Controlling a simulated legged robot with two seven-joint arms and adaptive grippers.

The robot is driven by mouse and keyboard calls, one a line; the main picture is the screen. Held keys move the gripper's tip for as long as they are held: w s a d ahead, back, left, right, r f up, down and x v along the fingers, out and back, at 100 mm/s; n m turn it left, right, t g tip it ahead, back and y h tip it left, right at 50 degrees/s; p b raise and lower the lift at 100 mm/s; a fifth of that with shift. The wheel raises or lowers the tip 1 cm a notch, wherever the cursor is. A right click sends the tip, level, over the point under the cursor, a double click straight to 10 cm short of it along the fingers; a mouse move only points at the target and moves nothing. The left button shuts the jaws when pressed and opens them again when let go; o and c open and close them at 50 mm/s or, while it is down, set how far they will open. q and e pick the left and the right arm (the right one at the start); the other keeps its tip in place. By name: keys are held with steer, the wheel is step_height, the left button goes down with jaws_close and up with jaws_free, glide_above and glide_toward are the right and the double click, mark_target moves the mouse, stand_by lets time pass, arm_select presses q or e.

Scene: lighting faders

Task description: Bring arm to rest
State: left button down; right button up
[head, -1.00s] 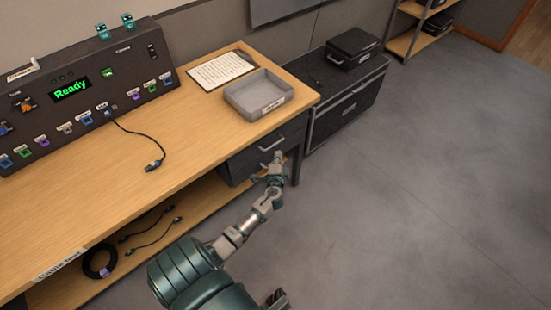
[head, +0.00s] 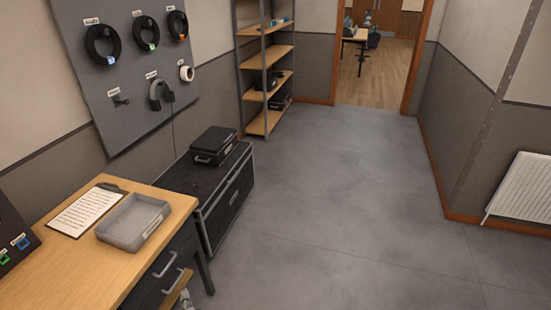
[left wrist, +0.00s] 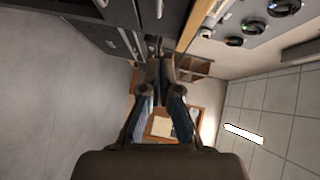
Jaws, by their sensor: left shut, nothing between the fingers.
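My left gripper (head: 186,299) barely shows at the bottom edge of the head view, beside the right end of the wooden workbench (head: 85,265) and its drawers. The rest of that arm is out of the picture. In the left wrist view my left gripper (left wrist: 155,46) points away from the camera. Its two fingers come together at the tips, shut and empty. My right gripper is in neither view.
A grey tray (head: 134,222) and a clipboard (head: 88,210) lie on the bench. A black trunk (head: 215,205) with a black case (head: 213,146) on it stands behind. Shelves (head: 266,58) stand farther back. The grey floor (head: 345,220) is clear up to the doorway.

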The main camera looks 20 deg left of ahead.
arm_select(q)
steer(key=s+d+f+n+g+h+p, duration=0.1)
steer(key=s+d+f+g+h+p, duration=0.2)
steer(key=s+f, duration=0.5)
steer(key=s+d+f+n+g+h+p, duration=0.1)
steer(key=s+d+f+n+g+h, duration=0.3)
steer(key=f, duration=0.7)
steer(key=s+d+f+g+h+p, duration=0.1)
steer(key=s+d+f+h, duration=0.1)
steer(key=s+d+f, duration=0.2)
steer(key=s+d+f+g+h+p, duration=0.1)
steer(key=s+d+f, duration=0.3)
steer(key=s+d, duration=0.7)
steer(key=shift+s+f+n+g+h, duration=0.3)
steer(key=shift+s+g+h, duration=0.3)
steer(key=shift+s, duration=0.05)
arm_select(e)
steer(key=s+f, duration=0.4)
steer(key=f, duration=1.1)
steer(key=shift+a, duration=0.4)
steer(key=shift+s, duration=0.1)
